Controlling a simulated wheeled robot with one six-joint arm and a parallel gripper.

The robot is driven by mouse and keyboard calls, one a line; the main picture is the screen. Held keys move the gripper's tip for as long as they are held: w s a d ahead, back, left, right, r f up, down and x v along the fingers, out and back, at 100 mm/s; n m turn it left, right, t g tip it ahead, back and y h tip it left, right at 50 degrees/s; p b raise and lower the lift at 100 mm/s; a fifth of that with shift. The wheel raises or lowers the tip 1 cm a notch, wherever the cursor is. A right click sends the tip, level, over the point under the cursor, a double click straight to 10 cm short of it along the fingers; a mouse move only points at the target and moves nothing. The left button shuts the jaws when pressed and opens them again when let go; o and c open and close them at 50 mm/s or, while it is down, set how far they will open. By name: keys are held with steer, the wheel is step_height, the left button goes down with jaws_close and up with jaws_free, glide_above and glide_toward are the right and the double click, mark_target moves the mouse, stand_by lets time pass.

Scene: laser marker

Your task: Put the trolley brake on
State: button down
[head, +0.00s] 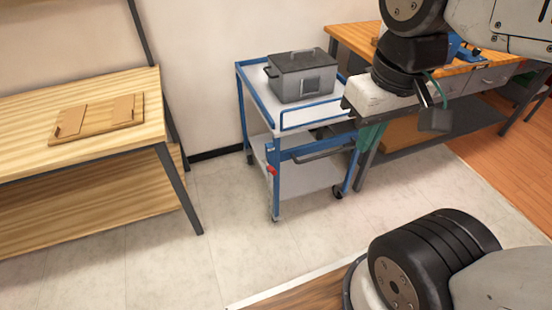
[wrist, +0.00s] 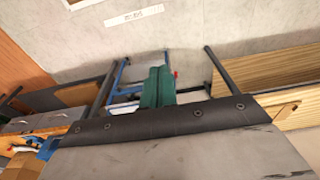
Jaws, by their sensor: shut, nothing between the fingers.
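The trolley (head: 309,180) has a blue frame and pale shelves and stands upright on the floor. A red knob (head: 272,170) sits on its near left post, most likely the brake control. The red knob also shows in the wrist view (wrist: 176,74), just right of the fingers. Dark castors (head: 338,192) show at the feet. My gripper (head: 368,140) has green fingers, shut and empty, at the trolley's right side, well right of the red knob. The fingers fill the middle of the wrist view (wrist: 158,84), with part of the blue trolley frame behind them.
A grey lidded box (head: 301,75) stands on the trolley top. A wooden workbench (head: 350,36) with drawers is close behind and right. A wooden table (head: 90,90) with a flat board (head: 97,116) stands left. The floor (head: 235,235) between is clear.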

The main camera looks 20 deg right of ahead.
steer(key=w+f, duration=0.3)
steer(key=w, duration=0.8)
steer(key=w+f, duration=0.4)
steer(key=w, duration=0.7)
steer(key=w+f, duration=0.8)
steer(key=f, duration=0.3)
steer(key=w+f, duration=0.8)
steer(key=f, duration=0.3)
steer(key=shift+w+a+y, duration=0.15)
steer(key=shift+a+y, duration=0.05)
steer(key=shift+y, duration=0.2)
glide_above(272, 167)
steer(key=f, duration=1.2)
steer(key=shift+d, duration=0.25)
steer(key=shift+s+a+f, duration=0.15)
steer(key=shift+s+f, duration=0.25)
steer(key=shift+f, duration=0.35)
